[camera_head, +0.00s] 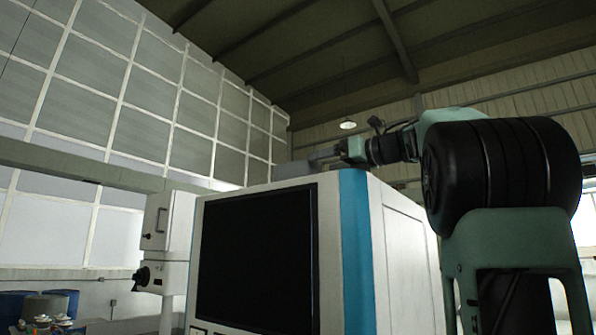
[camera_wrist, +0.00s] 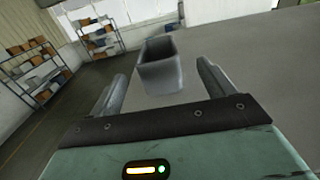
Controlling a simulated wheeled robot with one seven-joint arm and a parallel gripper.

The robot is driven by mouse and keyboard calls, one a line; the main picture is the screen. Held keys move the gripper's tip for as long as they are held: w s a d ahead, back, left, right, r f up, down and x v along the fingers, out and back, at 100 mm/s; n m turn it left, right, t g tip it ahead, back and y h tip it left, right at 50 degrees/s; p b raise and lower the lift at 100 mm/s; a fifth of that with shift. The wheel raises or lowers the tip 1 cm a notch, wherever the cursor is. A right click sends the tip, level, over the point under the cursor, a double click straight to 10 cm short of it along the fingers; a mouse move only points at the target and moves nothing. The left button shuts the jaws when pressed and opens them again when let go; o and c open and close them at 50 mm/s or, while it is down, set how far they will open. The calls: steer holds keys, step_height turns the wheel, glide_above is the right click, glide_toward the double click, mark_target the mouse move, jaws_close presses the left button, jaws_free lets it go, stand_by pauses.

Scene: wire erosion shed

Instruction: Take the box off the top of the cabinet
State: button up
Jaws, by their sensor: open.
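The box (camera_wrist: 161,68) is a small grey, open-topped bin in the wrist view. It stands on the flat grey top of the cabinet (camera_wrist: 235,60), near its edge. In the head view the white cabinet (camera_head: 408,262) has a blue corner strip and a large dark panel, and the box (camera_head: 291,169) shows as a grey shape on its top. My gripper (camera_wrist: 165,80) is open, one finger on each side of the near part of the box. I cannot tell whether the fingers touch it. In the head view my gripper (camera_head: 325,155) is low over the cabinet top.
Shelves (camera_wrist: 98,35) with orange and grey bins stand beyond the cabinet in the wrist view, across an open floor. A white machine head (camera_head: 165,240) stands left of the cabinet in the head view. Blue drums (camera_head: 60,300) are at the lower left.

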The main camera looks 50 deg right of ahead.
mark_target(316, 164)
steer(key=w, duration=0.3)
steer(key=shift+a+p, duration=0.35)
steer(key=shift+a, duration=0.05)
steer(key=w+p, duration=0.2)
steer(key=w, duration=0.1)
steer(key=w+p, duration=0.1)
steer(key=shift+w+a+r+p, duration=0.1)
steer(key=shift+w+r+p, duration=0.1)
steer(key=shift+r+p, duration=0.1)
steer(key=shift+w+f, duration=0.15)
steer(key=shift+w, duration=0.2)
steer(key=shift+c, duration=0.3)
steer(key=c, duration=1.1)
